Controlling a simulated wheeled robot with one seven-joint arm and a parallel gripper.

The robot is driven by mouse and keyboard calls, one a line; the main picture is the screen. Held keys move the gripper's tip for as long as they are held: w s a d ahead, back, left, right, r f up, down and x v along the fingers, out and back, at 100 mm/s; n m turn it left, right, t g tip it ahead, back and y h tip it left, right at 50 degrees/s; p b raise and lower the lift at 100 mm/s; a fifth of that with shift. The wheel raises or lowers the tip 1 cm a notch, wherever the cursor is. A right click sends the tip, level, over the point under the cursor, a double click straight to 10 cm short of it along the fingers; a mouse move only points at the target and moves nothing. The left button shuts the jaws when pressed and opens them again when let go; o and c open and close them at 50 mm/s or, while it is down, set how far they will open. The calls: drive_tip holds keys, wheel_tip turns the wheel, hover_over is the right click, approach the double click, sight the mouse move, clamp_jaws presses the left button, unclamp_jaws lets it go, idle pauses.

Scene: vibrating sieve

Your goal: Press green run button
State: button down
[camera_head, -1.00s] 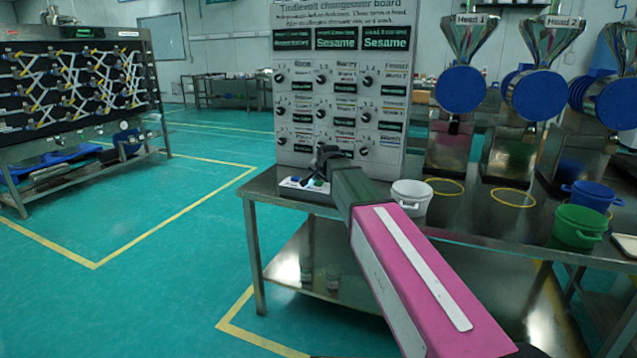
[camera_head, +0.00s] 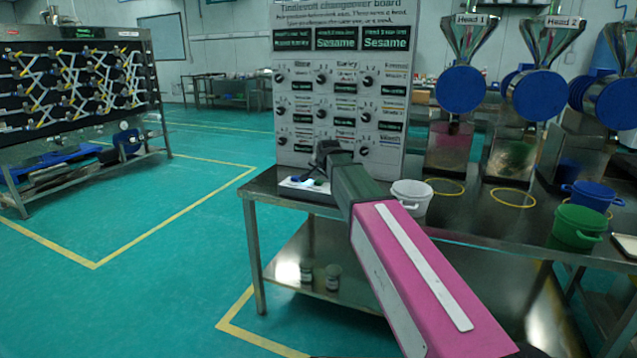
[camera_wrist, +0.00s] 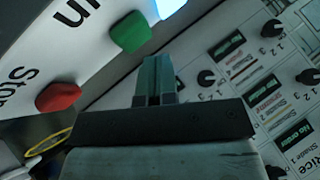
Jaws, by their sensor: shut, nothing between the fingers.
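The green run button (camera_wrist: 131,31) is a raised block on a white panel, beside lettering whose visible end reads "un". The red button (camera_wrist: 58,96) sits lower left of it, by the word "Stop". My gripper (camera_wrist: 157,62) is shut and empty, its fingertips just below and right of the green button in the wrist view. I cannot tell whether they touch it. In the head view, my gripper (camera_head: 322,158) is over the small white button panel (camera_head: 303,184) at the table's left end and partly hides it; the green button cannot be made out there.
The changeover board (camera_head: 345,150) with several black knobs stands right behind the panel. A white pot (camera_head: 411,196) is to the right on the steel table (camera_head: 460,215). A green bucket (camera_head: 578,228) and a blue bucket (camera_head: 590,194) stand farther right.

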sight(320, 181)
drive_tip(key=shift+r, duration=0.15)
drive_tip(key=shift+r, duration=2.35)
